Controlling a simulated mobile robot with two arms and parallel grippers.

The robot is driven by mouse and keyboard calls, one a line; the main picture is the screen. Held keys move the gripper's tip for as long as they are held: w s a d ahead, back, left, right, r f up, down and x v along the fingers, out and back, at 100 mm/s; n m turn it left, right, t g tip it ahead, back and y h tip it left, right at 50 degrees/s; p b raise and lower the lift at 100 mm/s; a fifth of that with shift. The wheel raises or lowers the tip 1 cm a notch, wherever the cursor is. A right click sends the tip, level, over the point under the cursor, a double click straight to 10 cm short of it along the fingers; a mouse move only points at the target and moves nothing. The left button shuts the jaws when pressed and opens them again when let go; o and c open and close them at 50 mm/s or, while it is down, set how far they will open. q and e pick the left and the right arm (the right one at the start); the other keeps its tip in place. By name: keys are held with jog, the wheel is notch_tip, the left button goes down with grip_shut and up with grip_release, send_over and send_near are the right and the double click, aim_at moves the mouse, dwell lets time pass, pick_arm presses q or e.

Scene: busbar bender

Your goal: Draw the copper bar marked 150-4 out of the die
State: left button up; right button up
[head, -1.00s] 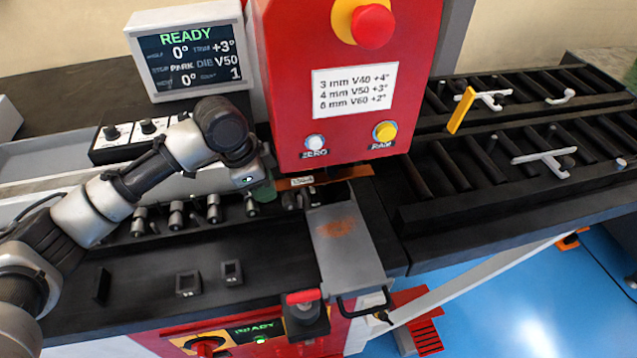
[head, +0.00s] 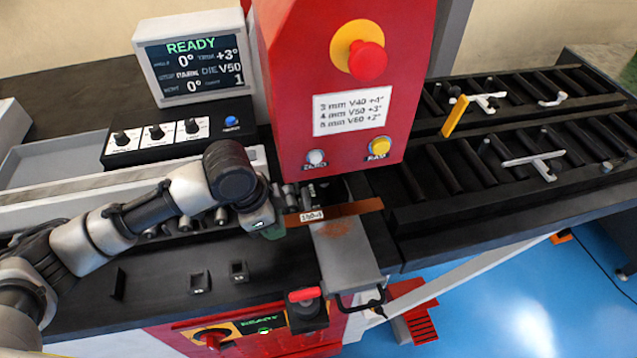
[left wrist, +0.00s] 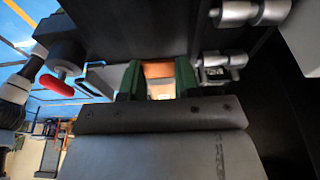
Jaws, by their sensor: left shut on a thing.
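The copper bar (head: 345,209) carries a white label reading 150-4 and lies roughly level, in front of the red press head and over the back of the grey plate. My left gripper (head: 274,228) is shut on the bar's left end. In the left wrist view the green fingers (left wrist: 158,82) stand on either side of the copper bar (left wrist: 159,70). The die area (head: 325,190) under the press head is dark and partly hidden behind the bar. My right gripper is not in view.
The red press (head: 345,85) stands behind the bar. A grey plate (head: 348,258) with a black handle is below it. A red-topped knob (head: 303,296) stands at the front edge. Roller tables (head: 480,180) lie to the right. The black bench front (head: 160,275) is mostly clear.

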pick_arm(q)
jog(key=shift+s+d+r+p, duration=0.1)
jog(key=shift+s+d+p, duration=0.1)
jog(key=shift+s+p, duration=0.4)
jog(key=shift+s+d+p, duration=0.25)
jog(key=shift+s+p, duration=0.1)
jog(key=shift+s, duration=0.6)
jog(key=shift+s+d+r+p, duration=0.1)
jog(key=shift+s+d+p, duration=0.1)
jog(key=shift+s+p, duration=0.4)
jog(key=shift+s+d+f+p, duration=0.1)
jog(key=shift+s+d+p, duration=0.15)
jog(key=shift+s, duration=0.5)
jog(key=shift+s+d+f+p, duration=0.1)
jog(key=shift+s+d+p, duration=0.1)
jog(key=shift+s, duration=0.5)
notch_tip(320, 180, up, 5)
jog(key=p, duration=0.6)
